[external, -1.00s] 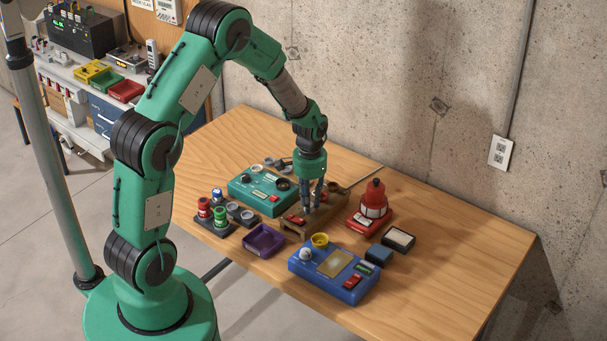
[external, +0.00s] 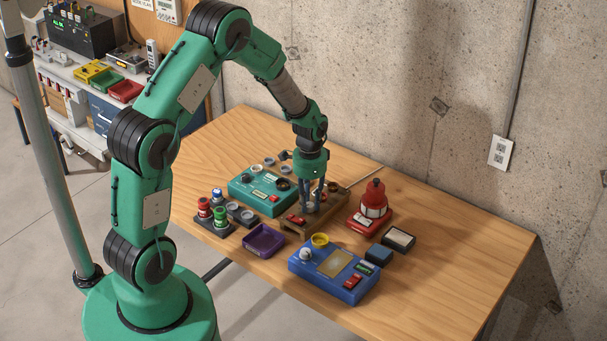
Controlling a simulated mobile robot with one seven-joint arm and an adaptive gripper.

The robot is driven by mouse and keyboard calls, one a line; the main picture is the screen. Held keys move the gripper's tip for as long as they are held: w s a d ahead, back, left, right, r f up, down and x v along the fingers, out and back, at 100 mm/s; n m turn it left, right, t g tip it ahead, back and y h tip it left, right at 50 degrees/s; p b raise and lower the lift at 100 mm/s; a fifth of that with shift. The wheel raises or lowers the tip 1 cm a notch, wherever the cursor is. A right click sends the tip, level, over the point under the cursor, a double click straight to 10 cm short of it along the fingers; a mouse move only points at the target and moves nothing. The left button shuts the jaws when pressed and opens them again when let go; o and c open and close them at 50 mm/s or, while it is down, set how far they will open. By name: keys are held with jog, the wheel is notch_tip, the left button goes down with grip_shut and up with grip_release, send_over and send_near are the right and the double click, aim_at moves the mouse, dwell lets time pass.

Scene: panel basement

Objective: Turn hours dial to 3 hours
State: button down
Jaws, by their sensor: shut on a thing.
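A brown wooden box (external: 291,228) with a red part (external: 296,219) on its top stands in the middle of the table. My gripper (external: 311,207) points straight down over this box, right of the red part. Its fingers are shut on a small knob at the box's top, mostly hidden between the fingertips. Which dial this is, its markings and its pointer are too small to read.
A teal box (external: 244,194) with knobs stands behind left, a blue box (external: 325,284) in front. A red beacon (external: 372,200) stands right, a purple tray (external: 263,241) front left. The wooden table (external: 455,235) is clear at the right.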

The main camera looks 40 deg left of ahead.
aim_at(309, 205)
jog(key=c, duration=1.5)
grip_release()
jog(key=shift+o, duration=0.2)
jog(key=shift+r, duration=0.15)
notch_tip(309, 205, up, 12)
